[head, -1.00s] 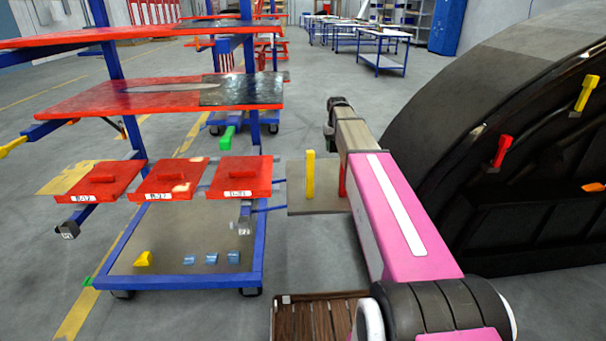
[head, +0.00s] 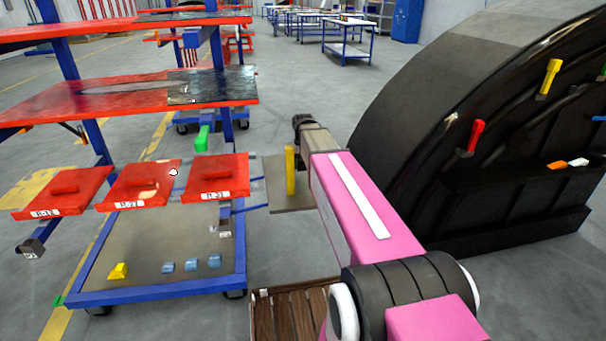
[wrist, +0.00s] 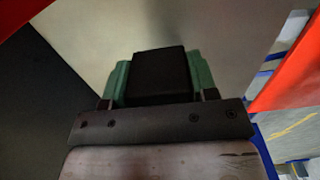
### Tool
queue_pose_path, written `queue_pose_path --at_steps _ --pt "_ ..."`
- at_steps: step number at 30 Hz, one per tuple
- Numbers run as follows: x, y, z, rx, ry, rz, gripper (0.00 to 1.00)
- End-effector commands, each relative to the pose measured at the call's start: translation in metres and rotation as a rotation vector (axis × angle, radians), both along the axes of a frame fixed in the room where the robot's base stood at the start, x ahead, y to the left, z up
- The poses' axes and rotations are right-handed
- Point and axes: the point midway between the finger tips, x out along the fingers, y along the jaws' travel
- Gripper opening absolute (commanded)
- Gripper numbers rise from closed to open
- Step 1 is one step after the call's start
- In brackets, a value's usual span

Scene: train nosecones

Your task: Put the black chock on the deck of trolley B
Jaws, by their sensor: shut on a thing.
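The black chock (wrist: 160,75) is between the green finger pads of my gripper (wrist: 161,82) in the wrist view, with a plain grey-beige surface beyond it. My gripper is shut on the chock. In the head view my gripper (head: 303,124) is at the far end of my pink arm, beside a grey plate; the chock cannot be made out there. A blue-framed trolley (head: 160,294) stands at the left, its low grey deck (head: 140,258) holding a yellow chock (head: 118,271) and several small blue blocks (head: 191,264). I cannot read which trolley is B.
Red shelves (head: 120,105) and red labelled panels (head: 217,180) overhang the deck. A yellow post (head: 290,170) rises from the grey plate (head: 275,200). A large black nosecone (head: 450,120) fills the right. A brown slatted pallet (head: 290,315) lies in front.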

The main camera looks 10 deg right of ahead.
Motion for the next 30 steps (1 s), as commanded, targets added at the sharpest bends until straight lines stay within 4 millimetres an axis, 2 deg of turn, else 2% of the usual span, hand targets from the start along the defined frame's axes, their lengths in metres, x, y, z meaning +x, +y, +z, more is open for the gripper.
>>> queue_pose_path --at_steps 5,13,25,26,27,28,30 --pt "-0.004 0.001 -0.010 0.000 0.001 0.000 0.23" --pt "-0.004 0.001 -0.041 0.000 0.001 0.000 0.23" --pt "-0.004 0.001 -0.046 0.000 0.000 0.000 0.23" --pt "-0.004 0.001 -0.046 0.000 0.000 0.000 0.59" --pt "-0.004 0.001 -0.046 0.000 0.000 0.000 0.73" --pt "-0.004 0.001 -0.046 0.000 0.000 0.000 0.79" --pt "-0.004 0.001 -0.046 0.000 0.000 0.000 0.79"
